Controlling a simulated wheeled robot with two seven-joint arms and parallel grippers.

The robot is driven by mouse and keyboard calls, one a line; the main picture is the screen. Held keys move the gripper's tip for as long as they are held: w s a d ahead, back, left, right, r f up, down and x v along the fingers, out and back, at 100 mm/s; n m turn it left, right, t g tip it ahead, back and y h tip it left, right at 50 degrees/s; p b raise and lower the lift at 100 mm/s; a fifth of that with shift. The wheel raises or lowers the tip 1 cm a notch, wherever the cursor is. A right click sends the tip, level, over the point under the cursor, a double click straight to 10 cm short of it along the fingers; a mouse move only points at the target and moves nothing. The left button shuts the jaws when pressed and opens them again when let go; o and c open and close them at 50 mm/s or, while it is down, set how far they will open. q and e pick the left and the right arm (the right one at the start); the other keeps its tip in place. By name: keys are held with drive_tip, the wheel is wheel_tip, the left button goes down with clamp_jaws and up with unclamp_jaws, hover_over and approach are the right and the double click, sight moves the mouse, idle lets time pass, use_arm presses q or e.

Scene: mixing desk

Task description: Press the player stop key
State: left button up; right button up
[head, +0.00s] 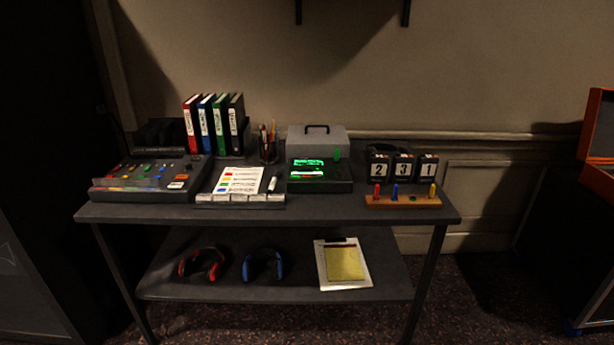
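A black device with a glowing green display (308,163) stands on the desk right of the middle; it looks like the player, but I cannot be sure. A small green upright piece (337,154) shows at its back right. A low unit with a row of pale keys or labels (240,199) lies to its left at the front edge. The markings are too small to read, so I cannot tell which key is the stop key. Neither of my grippers is in view.
On the desk (330,213) are a mixing console (140,185), binders (214,122), a pen cup (268,150), a grey cash box (318,140), number blocks (403,167) and a peg board (402,200). Headphones (263,265) and a clipboard (343,264) lie on the shelf below.

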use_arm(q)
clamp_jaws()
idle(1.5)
